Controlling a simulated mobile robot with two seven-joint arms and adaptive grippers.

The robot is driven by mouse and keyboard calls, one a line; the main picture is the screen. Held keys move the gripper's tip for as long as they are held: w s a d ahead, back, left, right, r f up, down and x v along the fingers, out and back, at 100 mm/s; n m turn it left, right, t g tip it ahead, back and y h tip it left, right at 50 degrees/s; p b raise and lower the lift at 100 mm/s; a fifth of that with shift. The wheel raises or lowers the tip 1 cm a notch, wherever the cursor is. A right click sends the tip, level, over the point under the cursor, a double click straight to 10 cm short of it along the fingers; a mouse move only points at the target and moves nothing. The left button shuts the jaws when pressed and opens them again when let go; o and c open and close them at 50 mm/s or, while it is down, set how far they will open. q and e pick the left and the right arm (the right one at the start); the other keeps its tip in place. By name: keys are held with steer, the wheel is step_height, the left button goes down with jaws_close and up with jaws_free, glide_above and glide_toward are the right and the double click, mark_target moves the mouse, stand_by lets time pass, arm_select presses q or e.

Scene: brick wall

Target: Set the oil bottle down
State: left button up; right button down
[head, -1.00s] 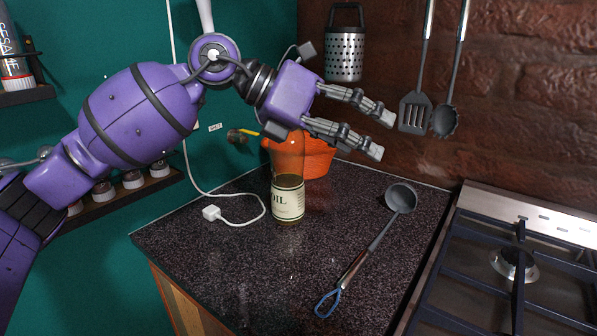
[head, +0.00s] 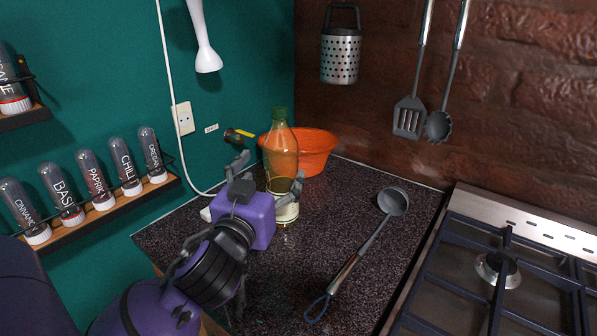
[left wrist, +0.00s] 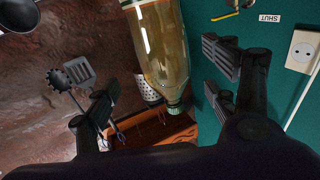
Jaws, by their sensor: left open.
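The oil bottle (head: 282,150) is clear with a green cap and a pale label. It stands upright on the dark speckled countertop (head: 330,225), in front of the orange bowl. My left gripper (head: 268,174) is open, with its fingers to either side of the bottle and partly hiding its lower half and label. In the left wrist view the bottle (left wrist: 160,45) appears cap-down between the spread fingers (left wrist: 158,85). I cannot tell whether any finger touches it. My right gripper is not in view.
The orange bowl (head: 318,150) is close behind the bottle. A ladle (head: 360,250) lies to the right, beside the gas hob (head: 480,270). Spice jars (head: 100,185) line a shelf on the left wall. Counter between bottle and ladle is clear.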

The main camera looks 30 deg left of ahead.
mark_target(275, 165)
arm_select(q)
steer(key=shift+w+a+f, duration=0.2)
steer(key=shift+w+f, duration=0.05)
steer(key=shift+w, duration=0.25)
steer(key=shift+w+a+f, duration=0.15)
steer(key=shift+w+f, duration=0.05)
steer(key=shift+w, duration=0.3)
steer(key=shift+w+a+r, duration=0.15)
steer(key=shift+a+r, duration=0.05)
steer(key=shift+w+a+r, duration=0.1)
steer(key=shift+w+a, duration=0.1)
steer(key=x, duration=0.4)
steer(key=shift+w+a+p, duration=0.1)
steer(key=shift+w+p, duration=0.25)
steer(key=shift+w, duration=0.05)
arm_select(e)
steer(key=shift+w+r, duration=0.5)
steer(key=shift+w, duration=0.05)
arm_select(q)
steer(key=c, duration=0.8)
jaws_close()
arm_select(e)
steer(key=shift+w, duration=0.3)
